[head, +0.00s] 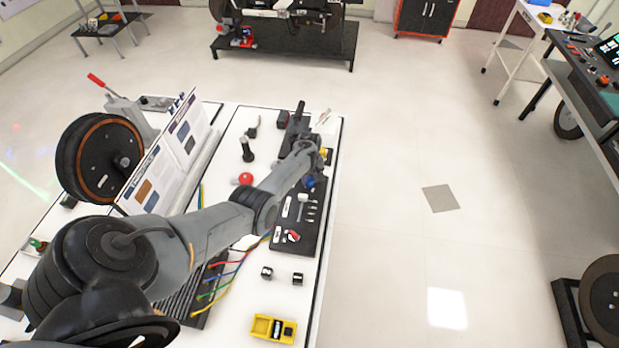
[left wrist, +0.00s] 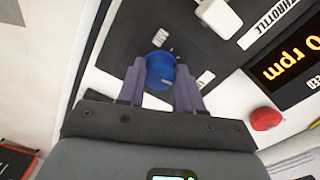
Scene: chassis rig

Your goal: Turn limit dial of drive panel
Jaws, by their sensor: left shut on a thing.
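The blue dial (left wrist: 162,72) stands on the black drive panel (left wrist: 115,28) in the left wrist view. My left gripper (left wrist: 160,80) has its two purple-grey fingers on either side of the dial and is shut on it. In the head view the blue dial (head: 308,183) shows just below my left wrist, at the far part of the drive panel (head: 282,243). The gripper's fingers are mostly hidden there by my arm. The dial's pointer mark and scale cannot be read clearly. My right gripper is not in view.
A white throttle lever (left wrist: 218,18), an rpm display (left wrist: 292,62) and a red button (left wrist: 265,118) are near the dial. Coloured cables (head: 225,275), a yellow box (head: 273,329) and an upright board (head: 165,165) share the white table.

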